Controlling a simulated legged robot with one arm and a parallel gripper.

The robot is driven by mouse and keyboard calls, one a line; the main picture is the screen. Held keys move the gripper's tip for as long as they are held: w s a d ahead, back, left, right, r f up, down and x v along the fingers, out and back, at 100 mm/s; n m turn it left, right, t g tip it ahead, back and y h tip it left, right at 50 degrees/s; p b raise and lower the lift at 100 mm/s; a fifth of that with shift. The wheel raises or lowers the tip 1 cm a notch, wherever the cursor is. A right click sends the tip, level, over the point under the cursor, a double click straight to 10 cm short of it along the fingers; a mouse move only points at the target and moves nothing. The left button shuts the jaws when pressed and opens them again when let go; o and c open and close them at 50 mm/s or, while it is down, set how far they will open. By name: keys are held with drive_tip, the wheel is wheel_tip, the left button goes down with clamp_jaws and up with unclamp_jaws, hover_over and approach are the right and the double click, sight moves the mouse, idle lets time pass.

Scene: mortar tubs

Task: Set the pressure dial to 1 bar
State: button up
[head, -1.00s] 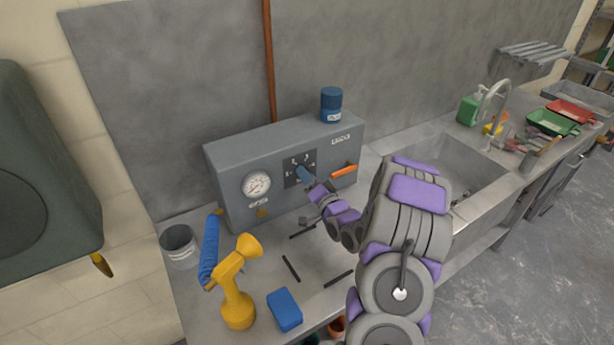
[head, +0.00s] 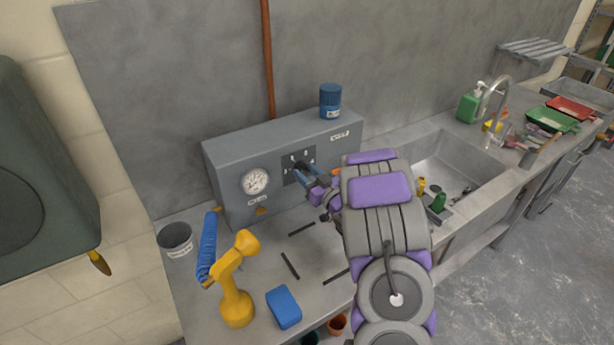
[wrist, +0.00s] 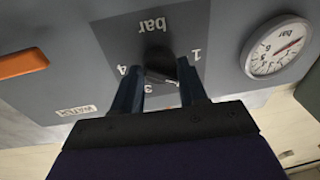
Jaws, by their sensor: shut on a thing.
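The pressure dial is a dark knob (wrist: 160,64) on a dark square plate (head: 288,176) on the front of a grey box. The wrist view shows it upside down, with "bar" and the numbers 1, 3 and 4 around the knob. My gripper (head: 303,172) reaches in from the right, its blue fingers on either side of the knob and shut on it. In the wrist view my gripper (wrist: 160,82) hides part of the scale, and I cannot tell which number the knob points to. A round white gauge (head: 255,181) sits left of the dial.
An orange handle (wrist: 22,63) is beside the dial. The sink (head: 450,160) is at right.

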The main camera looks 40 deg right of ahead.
drive_tip(key=n+b, duration=0.1)
drive_tip(key=n, duration=0.4)
drive_tip(key=shift+g+b, duration=0.3)
drive_tip(key=shift+b, duration=0.05)
drive_tip(key=shift+r+n+y+b, duration=0.1)
drive_tip(key=shift+n+y+b, duration=0.35)
drive_tip(key=shift+n, duration=1.55)
drive_tip(key=shift+w, duration=0.1)
drive_tip(key=o, duration=1.1)
drive_tip(key=shift+c, duration=0.2)
